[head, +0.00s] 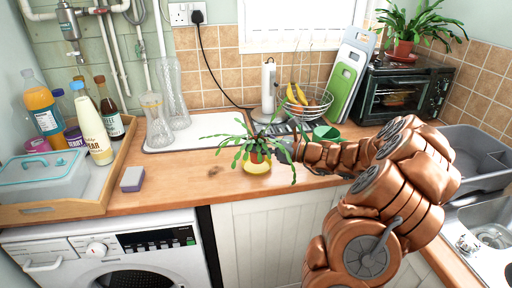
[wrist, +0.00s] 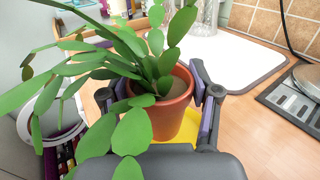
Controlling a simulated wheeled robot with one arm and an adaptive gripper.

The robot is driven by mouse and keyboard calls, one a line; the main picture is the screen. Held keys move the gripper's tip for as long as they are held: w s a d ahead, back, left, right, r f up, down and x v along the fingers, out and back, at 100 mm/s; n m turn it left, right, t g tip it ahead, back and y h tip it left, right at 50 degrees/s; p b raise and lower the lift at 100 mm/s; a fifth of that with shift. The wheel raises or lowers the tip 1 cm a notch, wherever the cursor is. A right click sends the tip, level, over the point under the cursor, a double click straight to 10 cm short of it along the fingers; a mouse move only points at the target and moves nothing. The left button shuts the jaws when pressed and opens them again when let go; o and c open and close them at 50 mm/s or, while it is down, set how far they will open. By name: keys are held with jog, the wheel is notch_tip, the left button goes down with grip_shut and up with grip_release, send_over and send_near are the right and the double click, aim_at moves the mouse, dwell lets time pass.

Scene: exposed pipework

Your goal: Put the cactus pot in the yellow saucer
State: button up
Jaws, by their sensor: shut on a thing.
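The cactus pot (head: 257,157) is a small terracotta pot with a leafy green cactus, near the front edge of the wooden counter in the head view. In the wrist view the pot (wrist: 170,112) stands about upright between the two fingers of my gripper (wrist: 158,100), which is shut on it. The yellow saucer (head: 257,169) is directly under the pot in the head view. A strip of the saucer (wrist: 190,128) shows beneath the pot in the wrist view. I cannot tell whether the pot touches the saucer. Leaves hide part of the left finger.
A sponge (head: 132,179) and a wooden tray (head: 60,211) with bottles are to the left. A white mat (head: 212,129) with glass vases is behind. A green bowl (head: 326,133) and a fruit basket (head: 305,103) are behind to the right. The counter left of the saucer is clear.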

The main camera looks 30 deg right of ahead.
jog(key=shift+w+d, duration=0.35)
jog(key=shift+w, duration=0.35)
jog(key=shift+w+f, duration=0.1)
jog(key=shift+f, duration=0.3)
jog(key=shift+f+p, duration=0.45)
jog(key=shift+f, duration=1)
jog(key=shift+f, duration=0.15)
jog(key=o, duration=1.4)
jog(key=shift+o, duration=0.2)
